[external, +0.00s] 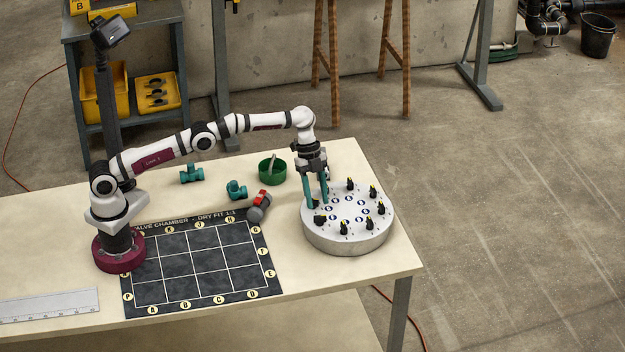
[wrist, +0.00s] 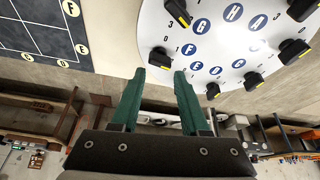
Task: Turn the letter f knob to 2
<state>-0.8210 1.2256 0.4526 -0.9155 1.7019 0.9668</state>
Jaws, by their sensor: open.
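A pale round dial plate (external: 348,243) carries a ring of black knobs with yellow marks and blue letter discs; it also shows at the upper right in the wrist view (wrist: 225,40). The letter F disc (wrist: 190,48) sits at its left side. The black knob just outside it, the f knob (wrist: 160,57), shows near the line between my fingertips; it also seems to be the left front knob (external: 320,219) in the external view. The number its mark points to is unclear. My gripper (external: 317,206), with green fingers, is open and empty over the plate's left edge (wrist: 160,74).
Neighbouring knobs (wrist: 213,90) and (wrist: 178,10) stand close on either side. A dark gridded mat (external: 200,262) lies left of the plate. A red-handled valve (external: 259,206), teal fittings (external: 191,174) and a green bowl (external: 272,171) are on the table.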

